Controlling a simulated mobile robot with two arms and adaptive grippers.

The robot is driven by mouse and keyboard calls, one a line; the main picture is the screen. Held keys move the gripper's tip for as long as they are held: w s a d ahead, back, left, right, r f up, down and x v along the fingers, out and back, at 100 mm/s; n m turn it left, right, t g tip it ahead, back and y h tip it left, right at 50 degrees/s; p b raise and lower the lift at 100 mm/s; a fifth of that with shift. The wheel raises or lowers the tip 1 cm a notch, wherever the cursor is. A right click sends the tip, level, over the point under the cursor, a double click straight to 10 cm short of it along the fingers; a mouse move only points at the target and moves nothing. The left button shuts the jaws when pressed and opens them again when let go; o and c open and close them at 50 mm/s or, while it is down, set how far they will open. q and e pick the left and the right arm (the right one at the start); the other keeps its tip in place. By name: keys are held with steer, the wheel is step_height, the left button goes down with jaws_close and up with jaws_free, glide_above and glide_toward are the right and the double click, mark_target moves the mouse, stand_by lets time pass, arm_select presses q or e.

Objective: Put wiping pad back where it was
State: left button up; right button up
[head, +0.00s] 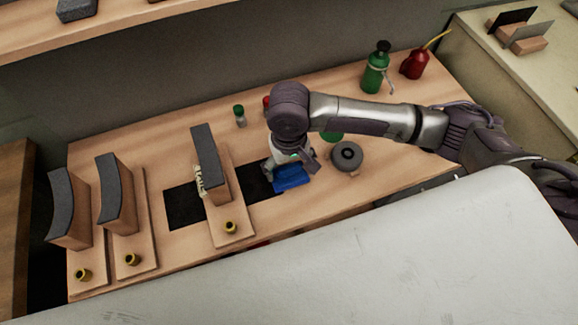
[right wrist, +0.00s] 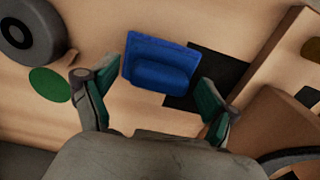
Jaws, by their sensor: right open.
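The blue wiping pad (head: 291,178) lies on the wooden bench, over the right end of a black mat (head: 184,206). In the right wrist view the pad (right wrist: 160,65) lies flat with its raised block upward, partly on bare wood and partly over the black mat (right wrist: 218,72). My right gripper (head: 290,168) is just above the pad. In the right wrist view its fingers (right wrist: 152,98) are spread apart, one on either side of the pad's near edge, with nothing held between them. My left gripper is not in view.
A wooden board with a curved grey-topped block (head: 210,157) stands left of the pad, across the mat. A round grey tape-like roll (head: 346,157) and a green disc (right wrist: 50,84) lie to the right. Green bottle (head: 375,68) and red oil can (head: 414,64) stand behind. A pale panel (head: 400,260) fills the front.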

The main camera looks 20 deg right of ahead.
mark_target(289, 167)
step_height(289, 167, up, 12)
steer(key=shift+f, duration=0.2)
